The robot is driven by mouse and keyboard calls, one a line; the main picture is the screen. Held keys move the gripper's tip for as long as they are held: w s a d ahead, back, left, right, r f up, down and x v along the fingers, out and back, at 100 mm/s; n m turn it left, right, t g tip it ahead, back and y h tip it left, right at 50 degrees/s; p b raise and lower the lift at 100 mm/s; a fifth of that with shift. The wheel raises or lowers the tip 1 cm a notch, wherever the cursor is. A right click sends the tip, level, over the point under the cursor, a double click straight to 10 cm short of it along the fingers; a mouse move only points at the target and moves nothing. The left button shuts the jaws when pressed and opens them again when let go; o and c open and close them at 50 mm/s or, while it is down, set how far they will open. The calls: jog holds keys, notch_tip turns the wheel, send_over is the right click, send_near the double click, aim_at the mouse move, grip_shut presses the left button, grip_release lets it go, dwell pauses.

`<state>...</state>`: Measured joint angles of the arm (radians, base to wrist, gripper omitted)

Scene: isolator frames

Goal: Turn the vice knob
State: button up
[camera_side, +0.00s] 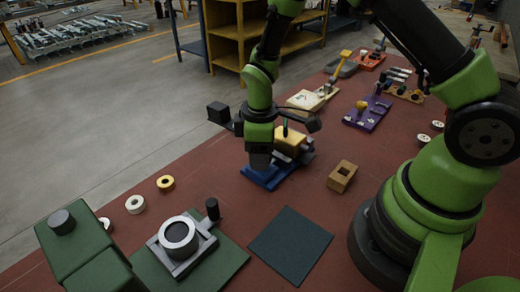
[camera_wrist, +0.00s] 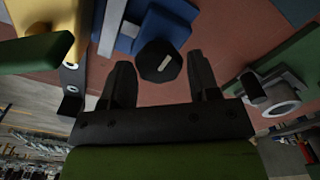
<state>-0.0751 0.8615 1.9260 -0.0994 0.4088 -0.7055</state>
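The vice has a blue base (camera_side: 258,180) and stands mid-table, with a yellow block (camera_side: 290,139) at its upper right. Its blue body also shows at the top of the wrist view (camera_wrist: 127,42). The knob (camera_wrist: 160,62) is black and many-sided with a pale mark on its face, and it sticks out from the vice. My gripper (camera_wrist: 158,65) is open, with one finger on each side of the knob in the wrist view. I see no finger contact with the knob. In the side view my gripper (camera_side: 260,160) points down at the vice and hides the knob.
A ring-shaped fixture (camera_side: 179,236) stands on a green mat to the front left. A dark pad (camera_side: 291,246) lies in front, and a wooden block with a hole (camera_side: 342,177) to the right. A purple fixture (camera_side: 368,116) stands farther back. Tape rolls (camera_side: 165,183) lie at the left.

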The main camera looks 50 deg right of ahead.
jog(key=c, duration=0.5)
jog(key=shift+c, duration=0.2)
jog(key=shift+m, duration=0.3)
jog(key=m, duration=0.6)
jog(key=shift+d, duration=0.15)
jog(key=m, duration=0.5)
jog(key=shift+d+m, duration=0.1)
jog(key=shift+m, duration=0.3)
jog(key=m, duration=0.5)
jog(key=shift+s, duration=0.1)
jog(key=shift+m, duration=0.4)
jog(key=o, duration=0.9)
